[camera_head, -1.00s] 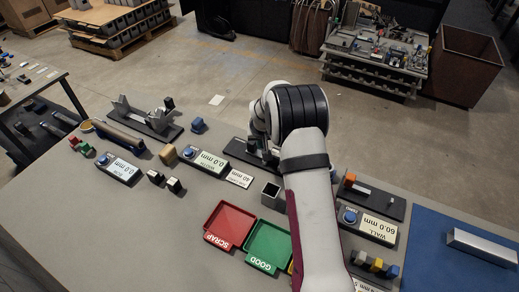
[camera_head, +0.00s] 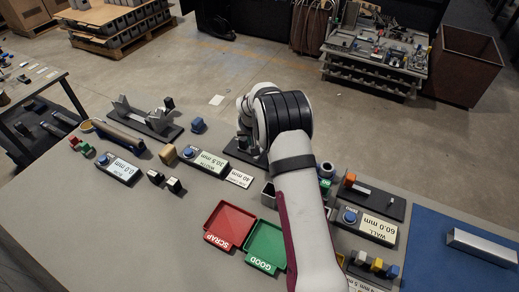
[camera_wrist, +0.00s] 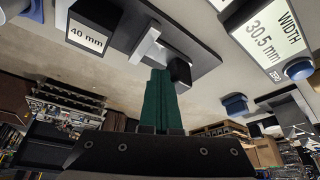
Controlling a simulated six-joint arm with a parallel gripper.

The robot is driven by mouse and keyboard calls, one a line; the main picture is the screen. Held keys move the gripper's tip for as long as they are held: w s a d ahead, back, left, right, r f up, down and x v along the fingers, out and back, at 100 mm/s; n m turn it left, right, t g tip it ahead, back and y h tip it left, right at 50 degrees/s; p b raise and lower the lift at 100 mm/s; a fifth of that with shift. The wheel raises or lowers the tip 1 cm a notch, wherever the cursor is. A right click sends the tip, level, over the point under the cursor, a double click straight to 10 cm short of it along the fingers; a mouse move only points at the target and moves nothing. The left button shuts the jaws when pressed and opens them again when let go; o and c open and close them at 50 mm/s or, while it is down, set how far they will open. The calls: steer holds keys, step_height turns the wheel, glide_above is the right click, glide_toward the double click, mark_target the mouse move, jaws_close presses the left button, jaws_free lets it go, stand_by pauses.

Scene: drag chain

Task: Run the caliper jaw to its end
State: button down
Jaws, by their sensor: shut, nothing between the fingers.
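The caliper's dark base plate (camera_head: 237,152) lies at the back middle of the bench, partly hidden by my arm in the head view. In the wrist view the plate (camera_wrist: 188,38) carries a pale metal upright (camera_wrist: 146,44) and a black block (camera_wrist: 180,73), which seems to be the jaw. My gripper (camera_wrist: 160,74) is shut and empty, its green fingers right by the black block; whether they touch is unclear. The head view hides the fingers behind my arm. The WIDTH readout (camera_head: 206,160) shows 30.5 mm, as it does in the wrist view (camera_wrist: 268,33).
The red SCRAP tray (camera_head: 212,240) and green GOOD tray (camera_head: 262,266) stand nearer. A WALL readout (camera_head: 378,230) shows 60.0 mm at right. The bench's front left is clear.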

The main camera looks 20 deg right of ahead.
mark_target(243, 139)
steer(key=shift+w+a, duration=1.1)
stand_by(0.5)
steer(key=shift+s+d, duration=0.55)
step_height(243, 139, up, 8)
stand_by(0.3)
